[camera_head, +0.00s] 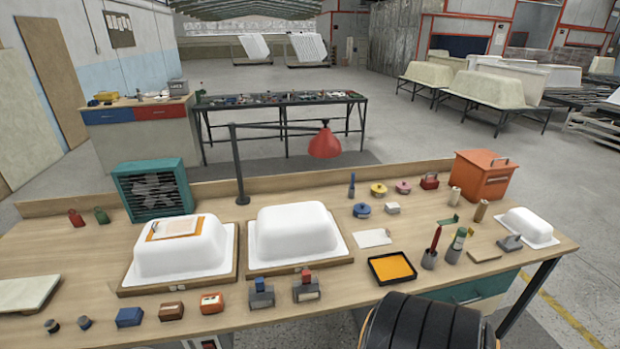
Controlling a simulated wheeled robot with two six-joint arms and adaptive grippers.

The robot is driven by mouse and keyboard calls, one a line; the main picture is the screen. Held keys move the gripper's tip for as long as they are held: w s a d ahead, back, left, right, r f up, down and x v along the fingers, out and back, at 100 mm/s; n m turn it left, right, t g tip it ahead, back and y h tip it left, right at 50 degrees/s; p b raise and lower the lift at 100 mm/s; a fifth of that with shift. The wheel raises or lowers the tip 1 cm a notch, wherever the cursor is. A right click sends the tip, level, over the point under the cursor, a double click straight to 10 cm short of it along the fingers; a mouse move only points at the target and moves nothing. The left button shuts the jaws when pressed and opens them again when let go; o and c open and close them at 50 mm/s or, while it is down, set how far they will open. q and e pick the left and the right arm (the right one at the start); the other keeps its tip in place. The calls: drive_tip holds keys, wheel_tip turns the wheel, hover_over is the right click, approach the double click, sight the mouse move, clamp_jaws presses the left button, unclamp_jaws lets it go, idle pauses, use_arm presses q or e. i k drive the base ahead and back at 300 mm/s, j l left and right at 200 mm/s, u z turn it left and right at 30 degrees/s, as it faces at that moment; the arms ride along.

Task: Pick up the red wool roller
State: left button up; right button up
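No object can be surely identified as the red wool roller at this size. A slim red tool (435,238) stands upright in a small grey cup (429,259), right of the black tray with orange inside (392,268). A grey tool with a red top (305,286) stands at the front edge of the workbench (225,281), beside a similar blue-topped tool (261,294). Neither of my grippers is in view, and nothing is seen held.
Two white tub shells (178,248) (292,232) on wooden boards fill the bench's middle left. A red lamp (325,143) hangs from a dark post behind them. An orange box (482,176) stands at the back right. A black ribbed object (430,322), unclear what, is at the bottom.

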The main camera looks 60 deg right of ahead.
sight(307, 288)
drive_tip(key=z, duration=1.75)
